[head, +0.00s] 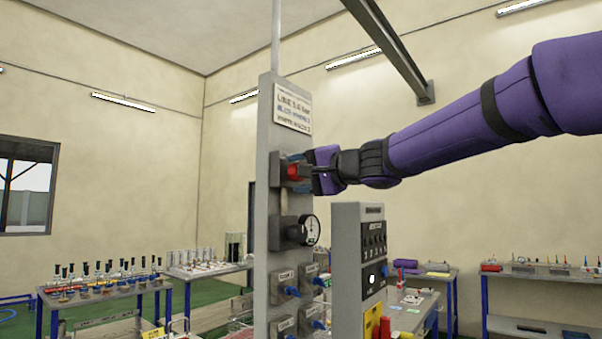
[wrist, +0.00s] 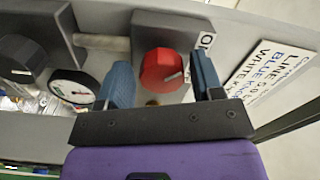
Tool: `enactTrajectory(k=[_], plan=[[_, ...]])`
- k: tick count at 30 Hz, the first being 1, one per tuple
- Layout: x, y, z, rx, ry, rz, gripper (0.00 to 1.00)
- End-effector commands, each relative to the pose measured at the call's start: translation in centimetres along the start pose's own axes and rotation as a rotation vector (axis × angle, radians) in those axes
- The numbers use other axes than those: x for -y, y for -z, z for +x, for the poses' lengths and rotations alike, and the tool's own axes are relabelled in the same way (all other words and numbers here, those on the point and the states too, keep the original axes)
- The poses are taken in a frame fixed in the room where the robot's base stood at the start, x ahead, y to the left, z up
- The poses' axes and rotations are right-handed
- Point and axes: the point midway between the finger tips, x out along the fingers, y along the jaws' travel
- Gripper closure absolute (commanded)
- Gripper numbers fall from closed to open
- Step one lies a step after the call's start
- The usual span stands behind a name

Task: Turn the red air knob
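The red air knob (head: 297,172) sits on a dark block on the upper part of a grey upright panel (head: 265,120). In the wrist view the round red knob (wrist: 162,70) shows a pale mark on its face and lies between two blue fingers. My gripper (head: 305,172) is at the knob, with its purple arm reaching in from the right. In the wrist view my gripper (wrist: 163,82) is open, its fingers on either side of the knob with visible gaps. Part of the knob is hidden by the gripper in the head view.
A round pressure gauge (head: 310,230) is mounted below the knob, with several blue knobs (head: 292,291) lower down. A sign (head: 293,108) is above. A grey control box (head: 372,250) stands close at the right, under my arm. Benches with bottles (head: 105,287) are behind.

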Motion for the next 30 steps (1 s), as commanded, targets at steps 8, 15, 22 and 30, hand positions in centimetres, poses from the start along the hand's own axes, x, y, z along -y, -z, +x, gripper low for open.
enactTrajectory(k=[8,15,22,30], plan=[[0.1,0.0,0.0,-0.001,0.002,0.001,0.32],[0.2,0.1,-1.9,-0.004,0.002,0.0,0.32],[0.1,0.1,-6.2,-0.005,0.002,0.0,0.32],[0.1,0.1,-10.0,-0.003,0.001,0.0,0.32]])
